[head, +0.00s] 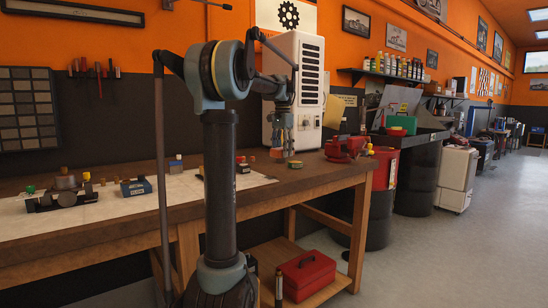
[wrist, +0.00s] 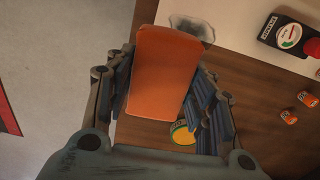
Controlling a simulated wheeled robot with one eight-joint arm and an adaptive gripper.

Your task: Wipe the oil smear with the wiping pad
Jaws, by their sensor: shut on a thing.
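My gripper (wrist: 160,85) is shut on the orange wiping pad (wrist: 163,60), with a finger on each side of it. In the head view my gripper (head: 284,148) is low over the right part of the workbench, and the pad (head: 277,153) shows small at its tips. The oil smear (wrist: 205,27) is a grey, see-through patch just beyond the pad's far end in the wrist view, by the edge of the pale mat. The pad hides part of it. I cannot tell whether the pad touches the surface.
A round yellow-green-topped item (wrist: 182,132) is beside the right finger. A dark meter (wrist: 284,35) and small orange parts (wrist: 288,117) lie to the right. A white machine (head: 297,90) stands behind the gripper. Red items (head: 345,148) sit at the bench's (head: 110,225) right end.

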